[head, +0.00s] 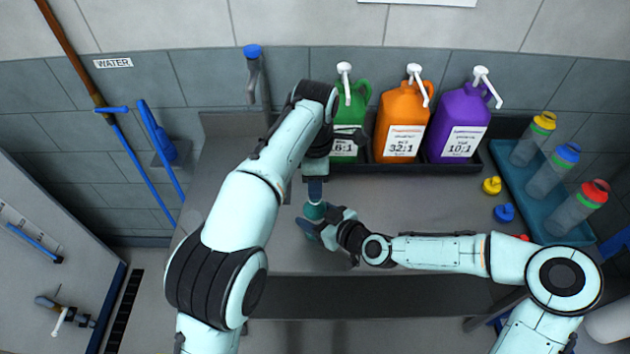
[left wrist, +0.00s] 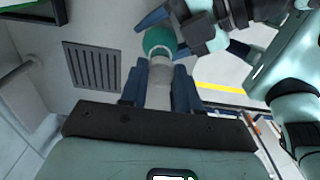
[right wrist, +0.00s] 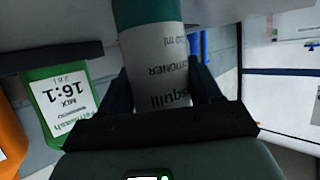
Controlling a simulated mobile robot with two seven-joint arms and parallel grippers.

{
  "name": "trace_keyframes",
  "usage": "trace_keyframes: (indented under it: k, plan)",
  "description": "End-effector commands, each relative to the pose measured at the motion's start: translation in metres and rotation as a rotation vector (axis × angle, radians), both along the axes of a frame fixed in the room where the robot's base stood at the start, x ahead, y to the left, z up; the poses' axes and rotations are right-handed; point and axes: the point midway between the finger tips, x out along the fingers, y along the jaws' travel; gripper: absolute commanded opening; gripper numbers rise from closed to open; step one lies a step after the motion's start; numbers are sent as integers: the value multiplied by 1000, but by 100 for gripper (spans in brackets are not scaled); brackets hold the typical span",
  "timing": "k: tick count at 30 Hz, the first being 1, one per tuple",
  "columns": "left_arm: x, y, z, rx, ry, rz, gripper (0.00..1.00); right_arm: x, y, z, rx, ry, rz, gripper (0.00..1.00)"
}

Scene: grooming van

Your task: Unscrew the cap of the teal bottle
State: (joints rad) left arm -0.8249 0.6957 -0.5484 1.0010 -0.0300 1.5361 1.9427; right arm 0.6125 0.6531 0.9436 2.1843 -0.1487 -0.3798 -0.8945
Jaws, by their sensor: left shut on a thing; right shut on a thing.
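The teal bottle (head: 314,211) stands roughly upright over the grey worktop near its front, mostly hidden by my grippers. I cannot tell whether its base touches the worktop. The right wrist view shows its white label (right wrist: 156,62) with dark print and a teal part (right wrist: 147,12). My right gripper (head: 318,228) comes from the right and is shut around the bottle's body. My left gripper (head: 315,188) is above, pointing down, its fingers shut on the pale cap (left wrist: 160,80). The left wrist view shows the bottle's teal shoulder (left wrist: 159,40) beyond the cap. The cap still sits at the bottle's top.
Green (head: 357,104), orange (head: 402,122) and purple (head: 459,122) pump jugs stand in a dark tray behind. A blue tray (head: 519,195) at right holds clear bottles with coloured caps. Yellow (head: 491,186) and blue (head: 504,213) ducks lie beside it.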

Motion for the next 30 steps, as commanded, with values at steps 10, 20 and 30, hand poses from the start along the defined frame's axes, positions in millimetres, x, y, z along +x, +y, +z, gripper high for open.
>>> trace_keyframes:
  k: [10, 20, 30]
  plan:
    - [1, 0, 36, -1, -1, 0, 0, 0, 0, 1, 0, -1, 0, 0]
    - [0, 0, 39, 0, 0, 0, 0, 0, 0, 1, 0, -1, 0, 86]
    - [0, 0, 39, 0, 0, 0, 0, 0, -1, 1, 0, 0, -1, 93]
